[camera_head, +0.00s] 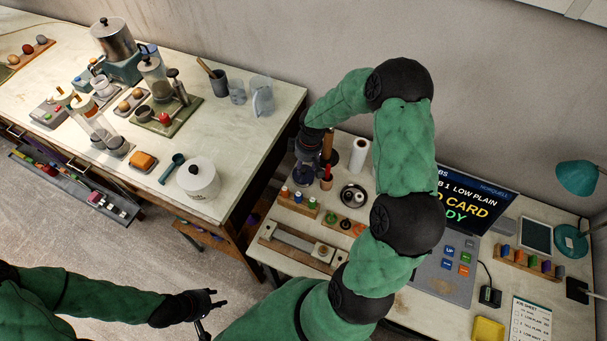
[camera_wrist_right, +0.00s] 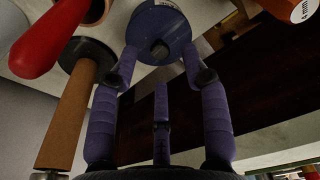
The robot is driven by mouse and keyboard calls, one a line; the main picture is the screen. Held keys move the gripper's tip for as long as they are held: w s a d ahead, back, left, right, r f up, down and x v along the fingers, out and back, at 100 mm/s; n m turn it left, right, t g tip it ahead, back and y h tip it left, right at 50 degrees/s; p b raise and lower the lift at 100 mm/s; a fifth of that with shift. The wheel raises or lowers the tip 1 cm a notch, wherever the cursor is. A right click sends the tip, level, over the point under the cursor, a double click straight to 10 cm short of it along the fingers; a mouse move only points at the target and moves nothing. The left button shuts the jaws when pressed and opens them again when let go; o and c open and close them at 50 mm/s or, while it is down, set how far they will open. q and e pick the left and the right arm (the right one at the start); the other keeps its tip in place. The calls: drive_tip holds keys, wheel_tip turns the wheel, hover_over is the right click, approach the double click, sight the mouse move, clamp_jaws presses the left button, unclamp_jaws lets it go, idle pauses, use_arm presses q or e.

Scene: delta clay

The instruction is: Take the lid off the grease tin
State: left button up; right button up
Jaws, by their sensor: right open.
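A round, dark blue tin (camera_wrist_right: 158,32), which looks like the grease tin, is at the top of the right wrist view. A small dark patch marks its near face; I cannot tell where its lid ends. My right gripper (camera_wrist_right: 155,70) is open, with its purple-grey fingers on either side of the tin's near edge; I cannot tell whether they touch it. In the head view my right gripper (camera_head: 306,160) is at the left back of the right bench and largely covers the tin. My left gripper (camera_head: 214,305) is open and empty, low over the floor.
A white roll (camera_head: 359,156) and red-handled tool (camera_head: 326,178) stand close to the right gripper. A block of small coloured bottles (camera_head: 298,201) and a dark round dish (camera_head: 353,196) are in front. A white lidded pot (camera_head: 199,177) stands on the left bench.

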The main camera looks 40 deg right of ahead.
sight(304, 170)
drive_tip(key=f, duration=0.3)
drive_tip(key=shift+w+f+b, duration=0.1)
drive_tip(key=shift+w+b, duration=0.1)
drive_tip(key=shift+b, duration=0.2)
clamp_jaws()
drive_tip(key=shift+r, duration=0.25)
drive_tip(key=shift+r, duration=0.25)
drive_tip(key=r+p, duration=0.1)
drive_tip(key=r, duration=0.2)
drive_tip(key=shift+a+r+p, duration=0.15)
drive_tip(key=shift+a+p, duration=0.2)
drive_tip(key=shift+a, duration=0.05)
drive_tip(key=s+a+r+p, duration=0.2)
drive_tip(key=a+r, duration=0.6)
drive_tip(key=a, duration=0.5)
drive_tip(key=shift+s+r, duration=0.4)
drive_tip(key=shift+s, duration=0.15)
